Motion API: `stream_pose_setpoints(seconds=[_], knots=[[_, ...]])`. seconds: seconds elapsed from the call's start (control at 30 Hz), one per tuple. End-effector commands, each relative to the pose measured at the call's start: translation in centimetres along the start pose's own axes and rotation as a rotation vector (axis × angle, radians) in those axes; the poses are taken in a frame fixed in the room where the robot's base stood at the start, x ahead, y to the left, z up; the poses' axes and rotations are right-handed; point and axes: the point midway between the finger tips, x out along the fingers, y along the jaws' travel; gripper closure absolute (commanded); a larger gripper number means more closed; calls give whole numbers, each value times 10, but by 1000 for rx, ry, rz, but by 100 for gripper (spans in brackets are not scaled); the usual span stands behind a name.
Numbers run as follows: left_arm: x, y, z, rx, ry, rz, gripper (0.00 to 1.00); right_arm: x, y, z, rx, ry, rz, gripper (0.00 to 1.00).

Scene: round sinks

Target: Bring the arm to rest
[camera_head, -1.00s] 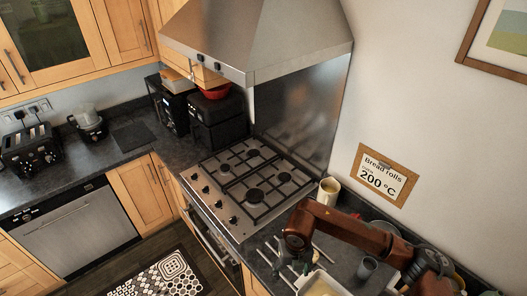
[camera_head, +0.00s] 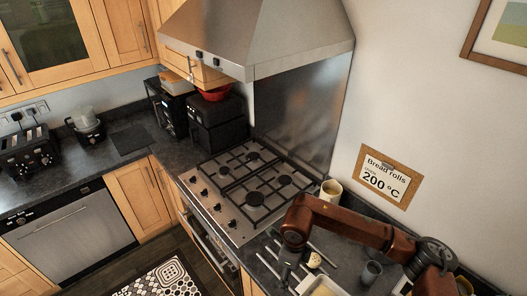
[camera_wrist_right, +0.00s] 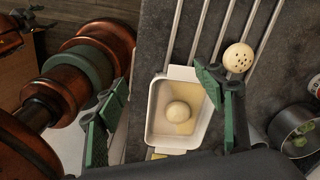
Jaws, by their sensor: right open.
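My right arm (camera_head: 345,225) reaches in from the right over the counter beside the hob in the head view. Its gripper (camera_head: 289,268) points down, and in the wrist view the green-padded fingers (camera_wrist_right: 160,100) stand wide apart with nothing held. Below them is a white rectangular dish (camera_wrist_right: 153,112) with a pale round roll (camera_wrist_right: 178,111) in it. A speckled round roll (camera_wrist_right: 238,58) lies on metal rods, just beyond the right finger; it also shows in the head view (camera_head: 313,260). My left gripper does not show.
The gas hob (camera_head: 250,188) lies left of my arm under the extractor hood (camera_head: 255,40). A cream mug (camera_head: 331,191) stands by the wall. A grey cup (camera_head: 370,272) stands under my arm. A round pot (camera_wrist_right: 297,130) is right of the dish.

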Motion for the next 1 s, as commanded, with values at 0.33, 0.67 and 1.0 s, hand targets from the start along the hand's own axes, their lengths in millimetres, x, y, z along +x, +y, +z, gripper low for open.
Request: stream_pose_setpoints(seconds=[0.33,0.67,1.0], knots=[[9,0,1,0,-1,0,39,0,-2,2,-222,1,0,37],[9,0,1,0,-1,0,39,0,-2,3,-245,1,0,37],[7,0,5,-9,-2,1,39,-2,-1,13,-237,-24,17,37]])
